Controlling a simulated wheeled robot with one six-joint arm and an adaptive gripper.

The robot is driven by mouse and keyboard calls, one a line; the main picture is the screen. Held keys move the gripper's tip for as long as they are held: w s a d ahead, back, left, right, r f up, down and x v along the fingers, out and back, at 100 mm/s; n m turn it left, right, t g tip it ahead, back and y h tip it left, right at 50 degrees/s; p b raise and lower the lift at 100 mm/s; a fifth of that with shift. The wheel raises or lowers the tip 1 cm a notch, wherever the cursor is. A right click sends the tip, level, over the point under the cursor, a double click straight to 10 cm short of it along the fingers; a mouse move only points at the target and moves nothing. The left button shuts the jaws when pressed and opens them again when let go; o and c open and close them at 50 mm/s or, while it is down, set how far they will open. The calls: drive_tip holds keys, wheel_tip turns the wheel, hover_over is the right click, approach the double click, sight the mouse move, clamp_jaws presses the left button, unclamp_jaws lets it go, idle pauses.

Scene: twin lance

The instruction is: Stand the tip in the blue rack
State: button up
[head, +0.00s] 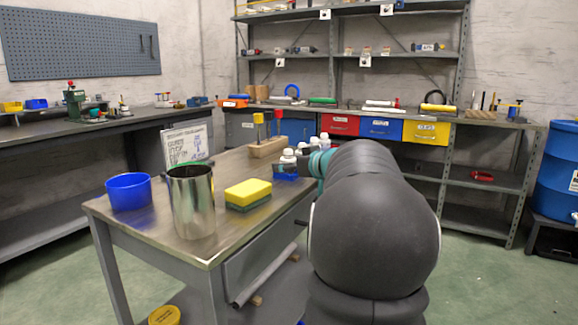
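A small blue holder (284,175), which may be the blue rack, sits near the table's right edge, partly hidden by the white-capped bottles (289,156) and my arm. I cannot make out its slots. A wooden block (267,148) stands behind it with upright pieces in it, one with a yellow top (258,118) and one with a red and yellow top. I cannot tell whether either is the tip. My arm fills the right foreground and reaches away over the table's right side. My gripper is hidden behind it.
On the table (151,221) stand a blue bowl (129,191), a shiny metal cup (191,201) and a yellow and green sponge (248,194). A printed sign (188,145) stands at the back left. Loaded shelves (350,55) line the back wall.

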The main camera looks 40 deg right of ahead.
drive_tip(key=shift+s+r, duration=0.2)
drive_tip(key=v, duration=1.1)
drive_tip(key=shift+s+p, duration=0.3)
drive_tip(key=shift+p, duration=0.05)
drive_tip(key=shift+w+a+r, duration=0.1)
